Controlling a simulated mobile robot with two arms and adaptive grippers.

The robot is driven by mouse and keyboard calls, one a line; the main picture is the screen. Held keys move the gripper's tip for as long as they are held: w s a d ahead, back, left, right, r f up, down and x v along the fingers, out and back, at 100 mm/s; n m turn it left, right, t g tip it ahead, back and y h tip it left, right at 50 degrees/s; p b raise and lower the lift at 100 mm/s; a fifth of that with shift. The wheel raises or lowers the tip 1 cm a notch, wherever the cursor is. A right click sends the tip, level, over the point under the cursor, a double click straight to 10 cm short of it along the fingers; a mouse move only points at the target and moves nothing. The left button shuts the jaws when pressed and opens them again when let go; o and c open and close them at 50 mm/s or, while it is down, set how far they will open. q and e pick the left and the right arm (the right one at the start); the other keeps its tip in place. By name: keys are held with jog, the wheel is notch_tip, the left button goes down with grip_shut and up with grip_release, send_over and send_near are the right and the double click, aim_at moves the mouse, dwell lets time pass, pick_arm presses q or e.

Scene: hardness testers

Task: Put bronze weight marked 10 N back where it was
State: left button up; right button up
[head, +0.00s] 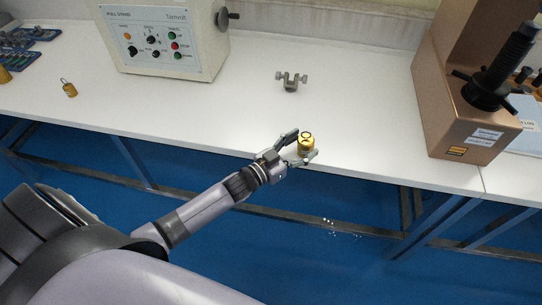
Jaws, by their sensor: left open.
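A bronze weight (306,141) with a dark mark on its top stands upright on the white bench, close to the front edge. The mark is too small to read. My left gripper (301,147) is open, with its two fingers on either side of this weight; I cannot tell whether they touch it. Another small bronze weight with a wire loop (69,89) stands on the bench at the left. Part of a further bronze piece (4,75) shows at the left edge. My right gripper is not in view.
A pull-stand control box (160,45) stands at the back left. A small grey clamp (291,82) sits behind the weight. A brown tester (465,90) with a black spindle stands at the right. Blue trays (28,36) lie far left.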

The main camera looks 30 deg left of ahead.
pick_arm(q)
jog(key=b+v, duration=0.1)
jog(key=v, duration=1.4)
jog(key=shift+r, duration=0.3)
